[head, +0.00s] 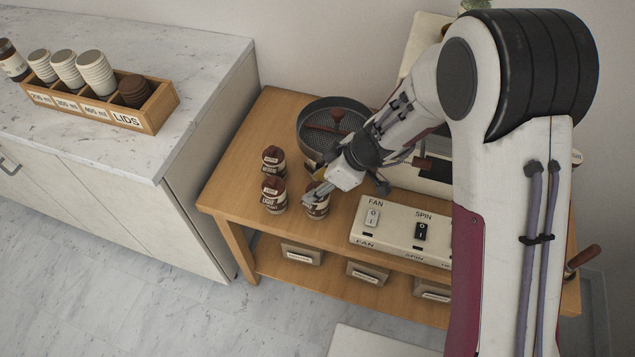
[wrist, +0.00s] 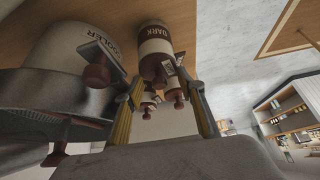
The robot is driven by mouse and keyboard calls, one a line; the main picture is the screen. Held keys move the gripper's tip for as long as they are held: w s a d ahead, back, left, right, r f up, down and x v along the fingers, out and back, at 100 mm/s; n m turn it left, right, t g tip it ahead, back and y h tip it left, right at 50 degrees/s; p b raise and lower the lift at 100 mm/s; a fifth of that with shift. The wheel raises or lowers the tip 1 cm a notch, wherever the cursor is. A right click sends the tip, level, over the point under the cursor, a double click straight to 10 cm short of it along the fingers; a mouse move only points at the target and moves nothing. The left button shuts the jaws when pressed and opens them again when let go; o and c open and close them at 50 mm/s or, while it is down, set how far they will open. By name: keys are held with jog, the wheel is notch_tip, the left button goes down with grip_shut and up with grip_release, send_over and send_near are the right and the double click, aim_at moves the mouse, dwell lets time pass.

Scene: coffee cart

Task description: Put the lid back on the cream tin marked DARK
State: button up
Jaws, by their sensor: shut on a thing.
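The cream tin marked DARK (wrist: 155,47) shows in the wrist view, upper middle, its writing upside down. In the head view, it is the rightmost of the tins (head: 318,211), upright on the wooden cart, its top covered by my gripper (head: 315,193). My gripper (wrist: 158,100) is at the top of this tin, its fingers apart around something. The dark brown lid is at the fingers, but they hide most of it. I cannot tell whether it touches the rim or sits level.
A tin marked LIGHT (head: 273,196) stands close to the left, with another brown-topped tin (head: 273,161) behind it. The round cooler pan (head: 313,146) is just behind my gripper. A FAN and SPIN switch box (head: 395,228) stands to the right. The cart's left end (head: 232,185) is clear.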

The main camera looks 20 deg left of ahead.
dwell(0.4)
jog(key=o, duration=1.1)
jog(key=shift+o, duration=0.7)
jog(key=shift+w, duration=0.2)
jog(key=shift+c, duration=0.4)
jog(key=shift+r, duration=0.25)
jog(key=shift+r, duration=1.8)
jog(key=shift+o, duration=1.3)
jog(key=shift+r, duration=0.4)
jog(key=shift+s+r, duration=0.15)
jog(key=shift+r, duration=0.9)
